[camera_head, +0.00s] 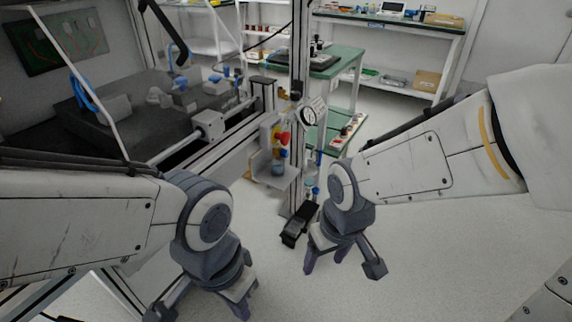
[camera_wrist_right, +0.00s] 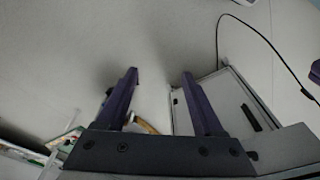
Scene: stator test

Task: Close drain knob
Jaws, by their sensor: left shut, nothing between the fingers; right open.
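On the post of the test stand in the head view are a round white gauge (camera_head: 314,112), a red knob (camera_head: 284,139) and a small unit with a blue part (camera_head: 312,188) low on the post. Which small part is the drain knob I cannot tell at this size. My right gripper (camera_head: 340,266) is open and empty, below and to the right of the blue part, apart from it. Its two dark fingers stand apart in the right wrist view (camera_wrist_right: 158,82). My left gripper (camera_head: 203,308) is low at the picture's bottom edge, shut and empty, well away from the post.
A black foot pedal-like object (camera_head: 299,224) lies on the floor beside the post, close left of my right gripper. The stator stand with its dark bed (camera_head: 150,120) fills the left. A green-topped table (camera_head: 325,66) stands behind. The floor at right is clear.

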